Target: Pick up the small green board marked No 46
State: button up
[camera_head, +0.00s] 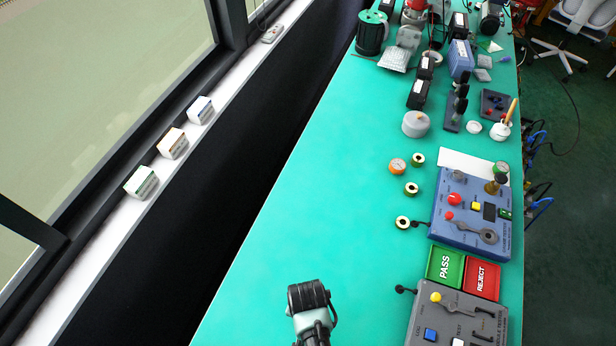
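A small green piece (505,213) sits at the right edge of the blue tester box (448,238). It may be the green board, but no "No 46" marking can be read at this size. The dark end of my arm, where my gripper (309,296) is, shows at the bottom middle, above the bare green table, well to the left of and nearer than the blue tester. Its fingers cannot be made out, and nothing is seen held in it.
A green PASS tray (445,267) and a red REJECT tray (482,279) lie between the blue tester and a grey tester (458,315). Several small round parts lie left of the blue tester. The table's left half is clear. Bottles and tools crowd the far end.

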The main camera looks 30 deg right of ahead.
jog(key=shift+f, duration=0.35)
grip_shut()
jog(key=shift+r, duration=0.15)
